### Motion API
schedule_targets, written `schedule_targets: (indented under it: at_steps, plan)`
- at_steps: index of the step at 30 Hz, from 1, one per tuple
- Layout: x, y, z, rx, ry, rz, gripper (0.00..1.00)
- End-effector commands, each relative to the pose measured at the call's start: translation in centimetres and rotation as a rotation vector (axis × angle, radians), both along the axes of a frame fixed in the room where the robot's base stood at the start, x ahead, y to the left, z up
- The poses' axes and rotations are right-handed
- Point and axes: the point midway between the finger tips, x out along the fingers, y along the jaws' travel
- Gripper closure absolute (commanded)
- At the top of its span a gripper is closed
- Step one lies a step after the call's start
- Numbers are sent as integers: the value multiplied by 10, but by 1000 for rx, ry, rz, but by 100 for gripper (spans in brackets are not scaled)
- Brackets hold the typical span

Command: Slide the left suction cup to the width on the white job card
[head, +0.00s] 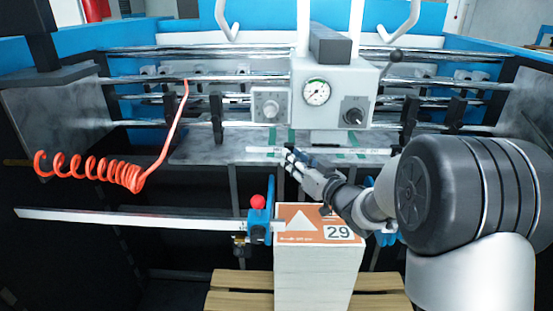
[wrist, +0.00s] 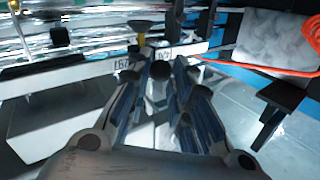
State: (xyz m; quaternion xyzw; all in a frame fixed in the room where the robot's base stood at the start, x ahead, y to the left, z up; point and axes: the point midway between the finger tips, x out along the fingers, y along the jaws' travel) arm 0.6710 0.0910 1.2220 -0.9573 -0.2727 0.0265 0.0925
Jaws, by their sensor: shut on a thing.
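My gripper (head: 288,154) reaches from the right to the pale bar (head: 265,150) below the gauge box in the head view. In the wrist view, the fingers of my gripper (wrist: 164,72) are closed around a small dark part at the bar (wrist: 92,69), apparently the left suction cup's holder. Just beyond the fingertips is a yellow stem with a dark disc (wrist: 140,28); whether it belongs to the held part I cannot tell. The fingers hide most of it. A white card reading 29 (head: 339,231) lies on the orange top sheet of the stack.
The stack (head: 313,275) stands on a wooden pallet (head: 232,281), with a blue clamp and red knob (head: 257,202) at its left. A long pale arm (head: 130,219) extends left. A coiled orange hose (head: 95,172) hangs at left. The gauge box (head: 325,95) is above the bar.

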Motion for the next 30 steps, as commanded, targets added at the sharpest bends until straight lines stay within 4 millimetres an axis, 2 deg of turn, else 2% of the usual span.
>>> schedule_targets:
  at_steps: [9,10,18,30]
  plan:
    - [0,-4,0,1,0,-2,100]
    - [0,-4,0,1,0,-2,78]
    - [0,-3,0,0,-1,-1,60]
    - [-4,-5,0,0,-1,-1,59]
